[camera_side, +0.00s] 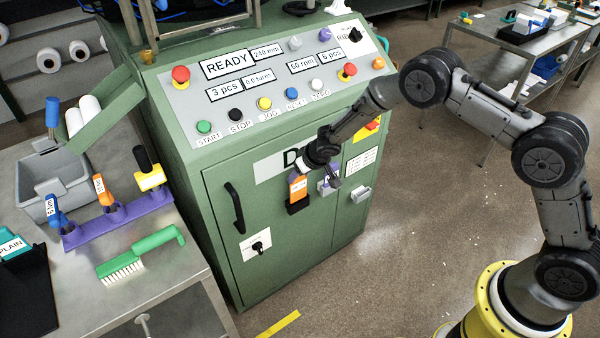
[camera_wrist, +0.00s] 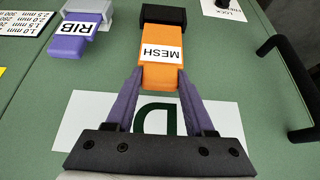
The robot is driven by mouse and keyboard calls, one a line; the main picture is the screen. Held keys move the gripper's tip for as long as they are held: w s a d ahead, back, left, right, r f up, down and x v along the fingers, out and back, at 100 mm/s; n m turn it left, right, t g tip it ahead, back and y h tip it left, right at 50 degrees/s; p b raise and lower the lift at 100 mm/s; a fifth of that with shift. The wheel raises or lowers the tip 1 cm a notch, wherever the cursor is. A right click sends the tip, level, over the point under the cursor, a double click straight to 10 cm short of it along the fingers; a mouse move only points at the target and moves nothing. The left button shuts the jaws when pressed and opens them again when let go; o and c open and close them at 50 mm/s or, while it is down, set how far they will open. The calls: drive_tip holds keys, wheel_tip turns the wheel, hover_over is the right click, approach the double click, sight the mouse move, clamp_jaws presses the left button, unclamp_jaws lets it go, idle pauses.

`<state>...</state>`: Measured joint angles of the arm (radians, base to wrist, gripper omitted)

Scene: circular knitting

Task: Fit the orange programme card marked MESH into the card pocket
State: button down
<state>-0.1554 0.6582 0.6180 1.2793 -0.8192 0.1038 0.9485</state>
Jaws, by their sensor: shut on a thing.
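The orange card marked MESH (camera_wrist: 161,72) is between the two purple fingers of my gripper (camera_wrist: 159,82), which is shut on it. In the side view the card (camera_side: 298,186) hangs upright in front of the green cabinet door. A black pocket (camera_wrist: 170,14) is at the card's far end in the wrist view; it also shows just below the card in the side view (camera_side: 297,207). The card's end meets or overlaps the black pocket; how deep it sits I cannot tell. My gripper's body partly covers the door's lettering.
A purple card marked RIB (camera_wrist: 75,40) sits in a grey holder (camera_wrist: 92,11) beside the MESH card. A black door handle (camera_wrist: 290,75) and a lock knob (camera_side: 259,246) are on the door. The control panel (camera_side: 270,90) with several buttons slopes above.

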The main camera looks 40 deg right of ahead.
sight(299, 184)
drive_tip(key=shift+f, duration=0.2)
drive_tip(key=shift+f, duration=0.3)
drive_tip(key=shift+f, duration=1.35)
drive_tip(key=shift+c, duration=0.9)
unclamp_jaws()
drive_tip(key=v, duration=1.3)
drive_tip(key=shift+s+r, duration=0.25)
drive_tip(key=shift+r, duration=0.05)
